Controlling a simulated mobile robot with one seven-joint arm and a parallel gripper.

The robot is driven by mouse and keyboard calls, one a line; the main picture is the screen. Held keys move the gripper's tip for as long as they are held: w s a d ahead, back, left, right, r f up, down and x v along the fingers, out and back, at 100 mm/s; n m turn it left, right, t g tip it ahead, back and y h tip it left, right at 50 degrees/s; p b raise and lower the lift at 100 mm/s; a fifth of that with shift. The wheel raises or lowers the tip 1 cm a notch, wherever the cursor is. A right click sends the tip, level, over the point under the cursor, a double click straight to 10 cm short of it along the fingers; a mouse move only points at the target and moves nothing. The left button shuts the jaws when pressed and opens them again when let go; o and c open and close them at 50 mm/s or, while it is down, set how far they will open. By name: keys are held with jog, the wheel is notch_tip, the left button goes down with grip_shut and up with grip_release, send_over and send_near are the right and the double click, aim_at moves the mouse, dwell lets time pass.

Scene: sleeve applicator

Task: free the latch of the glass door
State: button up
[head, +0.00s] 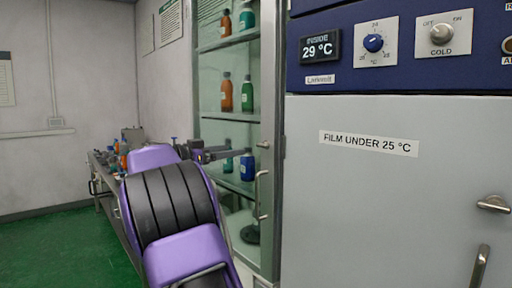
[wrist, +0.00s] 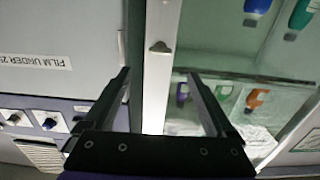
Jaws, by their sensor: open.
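The glass door (head: 271,110) of the tall cabinet is closed, with a metal frame and a long vertical pull handle (head: 260,195). A small metal latch (head: 263,144) sits on the frame above the handle. It also shows in the wrist view (wrist: 160,47), where the picture is upside down. My gripper (head: 229,151) is in front of the glass, left of the latch in the head view. In the wrist view my gripper (wrist: 158,72) has its fingers wide apart and nothing between them. The latch appears above and between the fingertips, apart from them.
A grey cabinet (head: 380,210) labelled "FILM UNDER 25 °C" stands close on the right, with metal handles and a blue control panel (head: 400,50) reading 29 °C. Bottles (head: 226,93) stand on shelves behind the glass. A cluttered bench (head: 105,170) is at left. Green floor (head: 60,245) is clear.

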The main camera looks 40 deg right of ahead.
aim_at(260, 145)
jog(key=d, duration=0.7)
jog(key=w+d+p, duration=0.1)
jog(key=d, duration=0.2)
jog(key=shift+d, duration=0.4)
jog(key=c, duration=1.4)
